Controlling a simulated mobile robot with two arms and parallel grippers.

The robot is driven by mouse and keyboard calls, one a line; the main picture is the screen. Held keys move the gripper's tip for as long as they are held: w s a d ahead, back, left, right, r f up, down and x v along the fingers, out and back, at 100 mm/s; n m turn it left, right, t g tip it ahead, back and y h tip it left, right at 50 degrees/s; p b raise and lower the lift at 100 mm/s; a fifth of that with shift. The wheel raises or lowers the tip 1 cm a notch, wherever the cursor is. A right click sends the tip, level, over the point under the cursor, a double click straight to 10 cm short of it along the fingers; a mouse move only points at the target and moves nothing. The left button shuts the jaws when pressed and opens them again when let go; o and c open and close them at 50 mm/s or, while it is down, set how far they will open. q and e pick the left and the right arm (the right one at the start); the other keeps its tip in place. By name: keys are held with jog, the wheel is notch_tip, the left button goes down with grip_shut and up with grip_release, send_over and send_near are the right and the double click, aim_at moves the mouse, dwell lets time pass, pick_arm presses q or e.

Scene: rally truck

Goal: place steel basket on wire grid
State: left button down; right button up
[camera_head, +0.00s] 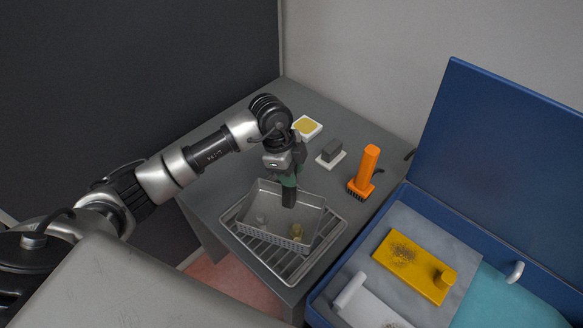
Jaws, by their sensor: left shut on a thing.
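The basket looks slightly tilted. I cannot tell whether its underside touches the grid. My right gripper is not in view.
On the table (234,145) stand a white dish with yellow contents (307,127), a grey block on a white base (331,153) and an orange upright tool (366,170). An open blue case (497,150) at the right holds a yellow plate (412,266). The table's left part is clear.

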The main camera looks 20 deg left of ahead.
pick_arm(q)
jog(key=c, duration=0.8)
grip_release()
jog(key=b+v, duration=0.3)
jog(key=v, duration=0.9)
